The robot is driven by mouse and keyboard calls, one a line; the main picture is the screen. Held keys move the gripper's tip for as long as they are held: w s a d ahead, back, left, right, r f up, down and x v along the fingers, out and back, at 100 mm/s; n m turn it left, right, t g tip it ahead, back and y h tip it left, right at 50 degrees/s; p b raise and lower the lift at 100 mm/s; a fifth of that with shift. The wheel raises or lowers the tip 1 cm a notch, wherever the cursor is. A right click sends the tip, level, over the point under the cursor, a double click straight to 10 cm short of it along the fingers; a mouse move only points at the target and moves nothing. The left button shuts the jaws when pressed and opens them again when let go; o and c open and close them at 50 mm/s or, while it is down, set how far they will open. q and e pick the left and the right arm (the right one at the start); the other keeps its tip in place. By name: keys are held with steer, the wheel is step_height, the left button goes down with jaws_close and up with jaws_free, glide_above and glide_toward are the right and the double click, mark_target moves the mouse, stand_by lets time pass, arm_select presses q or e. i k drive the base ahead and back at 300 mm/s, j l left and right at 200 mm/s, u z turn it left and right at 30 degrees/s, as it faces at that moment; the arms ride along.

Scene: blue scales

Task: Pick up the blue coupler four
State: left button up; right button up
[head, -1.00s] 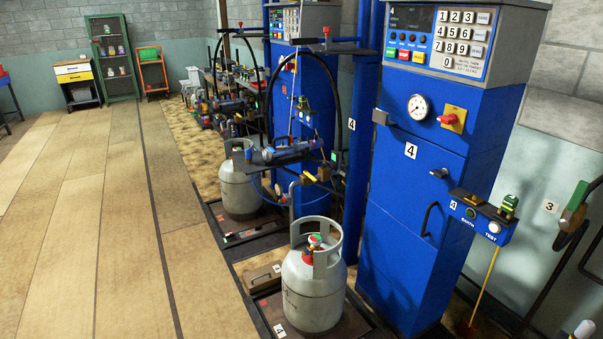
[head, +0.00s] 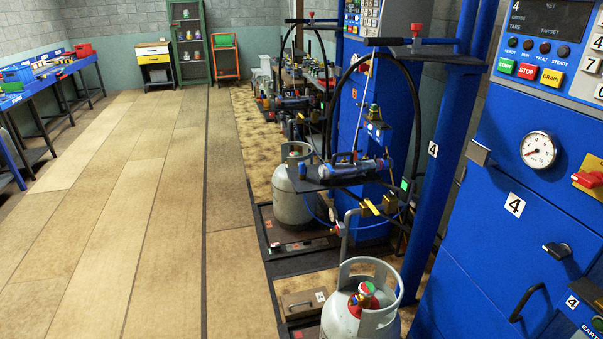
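A blue and grey coupler (head: 355,168) lies on a small dark shelf (head: 322,183) beside the blue post (head: 450,130) marked 4. A black hose (head: 417,125) loops down beside it from an arm above. The coupler lies roughly level, with its length running left to right. A grey gas cylinder (head: 366,310) with a red and green valve stands below and in front of the shelf. Neither of my grippers is in view.
The blue scale cabinet (head: 500,240) marked 4, with gauge and buttons, fills the right side. A second grey cylinder (head: 297,200) and more stations stand behind. The plank floor (head: 130,220) on the left is clear. A blue table (head: 40,85) stands at far left.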

mark_target(303, 167)
steer(key=i+j+z, duration=0.1)
steer(key=z, duration=0.55)
steer(key=i+j+z, duration=0.2)
steer(key=j, duration=0.15)
steer(key=i+j+z, duration=0.2)
steer(key=j, duration=0.15)
steer(key=j+z, duration=0.2)
steer(key=j, duration=0.15)
steer(key=i+j+z, duration=0.2)
steer(key=j, duration=0.2)
steer(key=j+z, duration=0.2)
steer(key=j, duration=0.2)
